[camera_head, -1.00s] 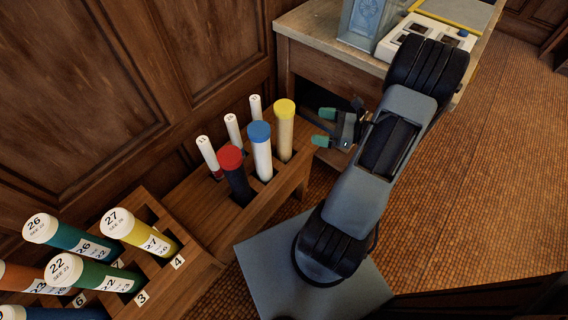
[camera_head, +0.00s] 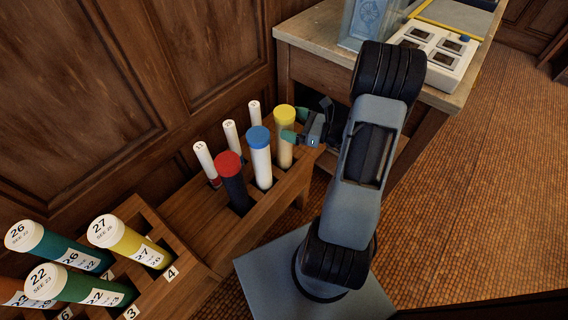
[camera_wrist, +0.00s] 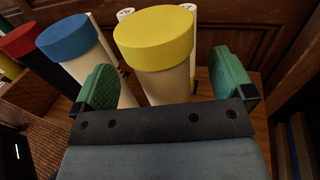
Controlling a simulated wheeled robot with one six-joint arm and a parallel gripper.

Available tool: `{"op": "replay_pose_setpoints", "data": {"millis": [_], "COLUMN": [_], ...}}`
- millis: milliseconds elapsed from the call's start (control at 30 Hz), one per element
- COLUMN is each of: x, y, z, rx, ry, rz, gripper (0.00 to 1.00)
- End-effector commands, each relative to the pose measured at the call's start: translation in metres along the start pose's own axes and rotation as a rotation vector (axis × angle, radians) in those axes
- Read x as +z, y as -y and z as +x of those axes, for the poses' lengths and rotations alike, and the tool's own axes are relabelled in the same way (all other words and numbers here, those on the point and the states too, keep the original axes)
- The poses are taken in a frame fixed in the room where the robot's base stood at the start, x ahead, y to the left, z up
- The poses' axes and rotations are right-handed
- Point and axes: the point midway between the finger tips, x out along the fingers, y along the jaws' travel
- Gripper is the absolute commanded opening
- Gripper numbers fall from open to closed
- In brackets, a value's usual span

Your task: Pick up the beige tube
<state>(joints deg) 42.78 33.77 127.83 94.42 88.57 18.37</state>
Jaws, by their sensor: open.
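The beige tube (camera_head: 284,150) has a yellow cap and stands upright in the wooden rack (camera_head: 222,212), at its right end. In the wrist view the beige tube (camera_wrist: 166,86) is straight ahead, between the green fingertips. My gripper (camera_head: 295,126) is open, with its fingers at the tube's upper part, just below the cap. In the wrist view my gripper (camera_wrist: 164,86) has one finger on each side of the tube, and gaps show beside it. The far fingertip is partly hidden behind the tube in the head view.
A white tube with a blue cap (camera_head: 261,160) stands close left of the beige tube, then a dark tube with a red cap (camera_head: 235,185). Thin white tubes (camera_head: 205,160) stand behind. A wooden table (camera_head: 310,40) is beyond. Numbered tubes (camera_head: 125,240) fill a rack at lower left.

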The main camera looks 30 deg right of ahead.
Motion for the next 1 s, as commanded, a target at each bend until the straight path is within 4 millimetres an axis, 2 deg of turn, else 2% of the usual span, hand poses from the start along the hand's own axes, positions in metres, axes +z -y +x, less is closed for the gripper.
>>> {"op": "replay_pose_setpoints", "data": {"millis": [200,533,1000], "x": [0.0,0.001,0.001], "y": [0.0,0.0,0.0], "z": [0.024,0.027,0.027], "rx": [0.002,-0.001,0.0], "ry": [0.0,0.0,-0.001], "rz": [-0.001,0.0,0.0], "gripper": [0.99,0.98,0.54]}}
